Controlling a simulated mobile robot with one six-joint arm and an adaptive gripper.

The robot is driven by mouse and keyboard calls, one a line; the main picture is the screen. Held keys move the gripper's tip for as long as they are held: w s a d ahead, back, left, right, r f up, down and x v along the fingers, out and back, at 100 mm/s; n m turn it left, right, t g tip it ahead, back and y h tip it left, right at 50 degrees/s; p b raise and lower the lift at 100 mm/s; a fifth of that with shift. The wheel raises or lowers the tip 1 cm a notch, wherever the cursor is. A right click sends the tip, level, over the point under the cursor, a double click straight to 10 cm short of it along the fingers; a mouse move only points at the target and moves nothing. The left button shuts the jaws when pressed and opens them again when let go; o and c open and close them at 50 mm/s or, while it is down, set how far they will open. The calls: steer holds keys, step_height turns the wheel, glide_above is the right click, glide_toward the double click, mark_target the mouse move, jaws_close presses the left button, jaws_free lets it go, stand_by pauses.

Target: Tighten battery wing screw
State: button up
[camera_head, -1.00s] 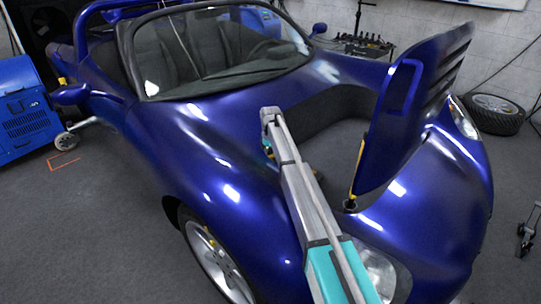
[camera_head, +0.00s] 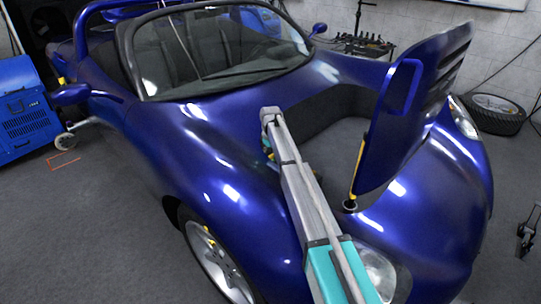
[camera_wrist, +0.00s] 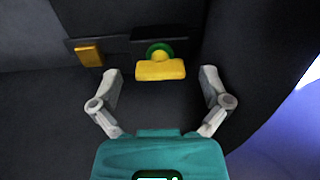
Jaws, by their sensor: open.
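The battery wing screw (camera_wrist: 160,70) shows in the wrist view as a yellow wing-shaped bar with a green ring (camera_wrist: 159,50) behind it, on a dark panel. Its bar lies roughly level across the picture. My gripper (camera_wrist: 161,80) is open, with one pale finger on each side of the yellow bar and a clear gap to both. Nothing is between the fingertips except the screw's bar seen beyond or between them; the exact depth is unclear.
A yellow-orange block (camera_wrist: 89,53) sits on the panel left of the screw. A dark curved wall closes the right side in the wrist view. In the head view, the raised blue hood (camera_head: 405,115) stands right of my arm, with a yellow prop (camera_head: 356,178).

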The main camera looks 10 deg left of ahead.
steer(key=shift+n, duration=0.5)
steer(key=shift+n, duration=0.8)
steer(key=shift+r+n, duration=0.2)
steer(key=shift+n, duration=0.1)
step_height(320, 180, up, 13)
steer(key=p, duration=1.4)
steer(key=shift+r, duration=0.2)
